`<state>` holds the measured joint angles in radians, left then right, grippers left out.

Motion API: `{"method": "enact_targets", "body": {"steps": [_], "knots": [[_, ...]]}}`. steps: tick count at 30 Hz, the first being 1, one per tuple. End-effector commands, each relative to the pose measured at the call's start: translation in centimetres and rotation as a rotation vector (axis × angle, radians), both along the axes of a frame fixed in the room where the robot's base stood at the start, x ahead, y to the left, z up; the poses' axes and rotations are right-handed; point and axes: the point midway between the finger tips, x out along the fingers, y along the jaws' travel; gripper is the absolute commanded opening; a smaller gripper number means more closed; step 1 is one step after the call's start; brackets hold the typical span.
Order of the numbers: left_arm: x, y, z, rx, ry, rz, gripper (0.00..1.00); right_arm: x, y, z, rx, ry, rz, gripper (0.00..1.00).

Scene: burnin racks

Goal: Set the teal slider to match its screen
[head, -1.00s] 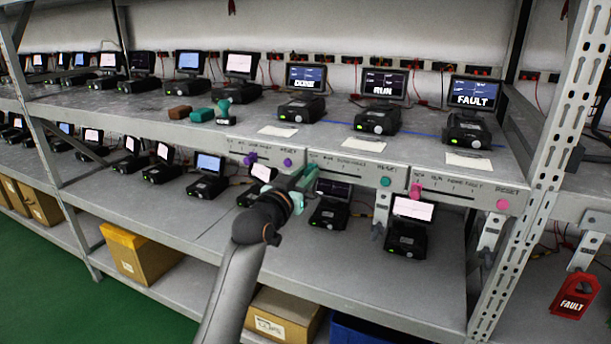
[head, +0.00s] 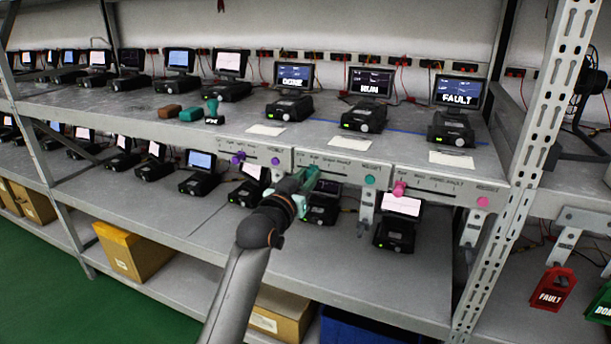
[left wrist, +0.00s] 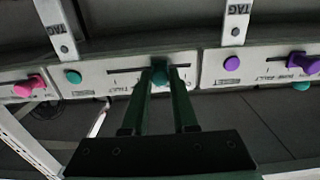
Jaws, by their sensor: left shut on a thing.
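The teal slider knob (left wrist: 160,77) sits on the middle panel's slot in the left wrist view, between my fingertips. More of the slot (left wrist: 126,70) shows on its left there. My left gripper (head: 310,178) is shut on this knob; in the head view the fingers hide most of it. The teal panel (head: 340,172) carries small printed words and a round teal button (head: 370,180) at its right. Above it, the middle upper screen (head: 370,84) reads RUN. My right gripper is in neither view.
A purple knob (head: 238,158) is on the panel to the left and a pink knob (head: 399,188) on the panel to the right. Their screens above read DONE (head: 294,76) and FAULT (head: 457,92). A slotted rack post (head: 540,130) stands to the right. Red FAULT tag (head: 551,288) hangs beyond.

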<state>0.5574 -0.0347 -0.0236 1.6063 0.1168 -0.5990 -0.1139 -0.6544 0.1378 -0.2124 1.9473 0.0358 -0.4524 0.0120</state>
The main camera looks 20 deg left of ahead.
Motion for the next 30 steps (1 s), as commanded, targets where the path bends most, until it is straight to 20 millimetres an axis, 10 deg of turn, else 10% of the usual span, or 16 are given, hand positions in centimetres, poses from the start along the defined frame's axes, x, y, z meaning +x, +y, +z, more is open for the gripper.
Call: {"method": "enact_targets", "body": {"steps": [8, 20, 30], "knots": [[0.0, 0.1, -0.1, 0.0, 0.0, 0.001, 0.55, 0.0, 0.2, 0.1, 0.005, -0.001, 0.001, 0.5], [-0.8, 0.2, 0.0, 0.0, -0.002, 0.001, 0.55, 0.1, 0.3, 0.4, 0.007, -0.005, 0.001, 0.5], [-6.1, 0.7, -0.1, 0.0, 0.0, 0.001, 0.55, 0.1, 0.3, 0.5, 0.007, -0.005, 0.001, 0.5]]}}
